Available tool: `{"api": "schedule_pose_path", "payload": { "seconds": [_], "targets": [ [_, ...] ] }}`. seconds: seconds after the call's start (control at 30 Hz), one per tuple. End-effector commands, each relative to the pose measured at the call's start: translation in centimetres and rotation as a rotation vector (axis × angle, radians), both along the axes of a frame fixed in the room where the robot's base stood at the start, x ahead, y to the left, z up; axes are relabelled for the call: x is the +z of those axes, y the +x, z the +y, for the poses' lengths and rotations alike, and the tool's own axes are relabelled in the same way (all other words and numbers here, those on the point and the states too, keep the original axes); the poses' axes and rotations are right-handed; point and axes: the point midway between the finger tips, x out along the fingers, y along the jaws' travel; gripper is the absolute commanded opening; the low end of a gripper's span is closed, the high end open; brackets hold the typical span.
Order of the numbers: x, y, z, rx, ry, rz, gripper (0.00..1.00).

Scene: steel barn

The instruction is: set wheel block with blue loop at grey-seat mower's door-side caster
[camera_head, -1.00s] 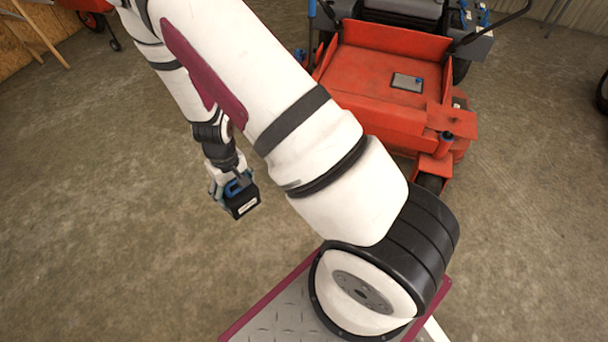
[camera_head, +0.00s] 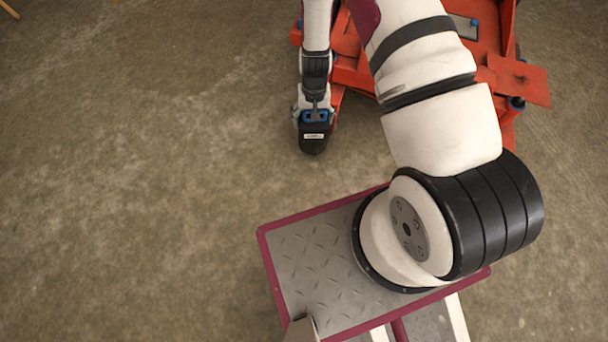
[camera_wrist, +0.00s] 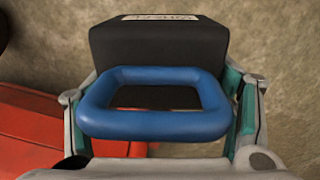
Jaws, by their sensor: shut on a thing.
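The wheel block (camera_head: 313,142) is black with a pale label and a blue loop (camera_wrist: 155,131). My gripper (camera_head: 314,108) is shut on it, with a finger on each side in the wrist view. In the head view the block hangs just in front of the orange-red mower (camera_head: 348,72), near its front left side. I cannot tell how high it is above the floor. My arm hides much of the mower, including its seat. A dark round edge at the wrist view's left border (camera_wrist: 3,30) may be a caster; it is cut off.
The concrete floor (camera_head: 140,170) is clear to the left and in front of the mower. A bracket (camera_head: 518,80) juts out at the mower's front right. A wooden leg (camera_head: 8,8) shows at the far top left.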

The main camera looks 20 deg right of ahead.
Motion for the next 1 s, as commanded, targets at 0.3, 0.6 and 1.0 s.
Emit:
{"api": "schedule_pose_path", "payload": {
  "seconds": [0.3, 0.6, 1.0],
  "targets": [
    [-13.6, 3.0, 0.5, -0.193, -0.007, 0.005, 0.29],
    [-19.5, 3.9, 1.1, -0.307, -0.010, 0.006, 0.29],
    [-27.1, 3.9, 1.2, -0.320, -0.012, 0.007, 0.29]
  ]
}}
